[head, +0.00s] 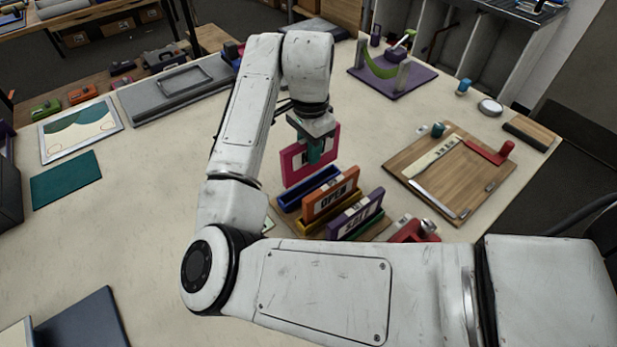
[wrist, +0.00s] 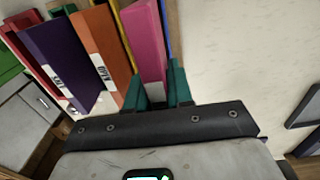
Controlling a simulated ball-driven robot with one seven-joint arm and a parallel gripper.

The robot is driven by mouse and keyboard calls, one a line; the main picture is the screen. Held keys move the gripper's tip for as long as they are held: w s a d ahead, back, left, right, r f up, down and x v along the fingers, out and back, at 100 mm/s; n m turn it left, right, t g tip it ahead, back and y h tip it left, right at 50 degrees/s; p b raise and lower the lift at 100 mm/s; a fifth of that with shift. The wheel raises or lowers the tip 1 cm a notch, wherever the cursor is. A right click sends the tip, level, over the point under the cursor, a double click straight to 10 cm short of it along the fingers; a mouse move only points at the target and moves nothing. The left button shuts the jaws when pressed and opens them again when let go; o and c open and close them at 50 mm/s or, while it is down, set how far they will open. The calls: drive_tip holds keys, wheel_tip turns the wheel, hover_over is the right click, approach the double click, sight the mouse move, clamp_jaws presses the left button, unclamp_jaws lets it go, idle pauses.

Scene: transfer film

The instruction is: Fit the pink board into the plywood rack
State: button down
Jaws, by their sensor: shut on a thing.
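The pink board (head: 292,163) is upright, with partly covered dark lettering on a white label. My gripper (head: 314,150) is shut on its upper edge; the teal fingers also show in the wrist view (wrist: 156,88), either side of the pink board (wrist: 146,45). The board is at the far side of the plywood rack, by the empty blue slot (head: 311,188); I cannot tell its exact height over it. A purple board (head: 356,213) stands in the green slot. Both show in the wrist view, left of the pink board.
A red object (head: 412,230) sits just right of the rack. A wooden board with a red-handled tool (head: 487,152) lies further right. A purple stand (head: 393,82) is at the back. The pale table is clear left of my arm, up to a green mat (head: 66,181).

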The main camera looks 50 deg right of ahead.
sight(310, 173)
drive_tip(key=shift+f+p, duration=0.55)
drive_tip(key=shift+f, duration=3)
drive_tip(key=c, duration=1)
unclamp_jaws()
drive_tip(key=shift+f, duration=0.1)
wheel_tip(310, 173, up, 12)
drive_tip(key=shift+r+b, duration=0.15)
drive_tip(key=shift+b, duration=0.85)
drive_tip(key=shift+s, duration=0.1)
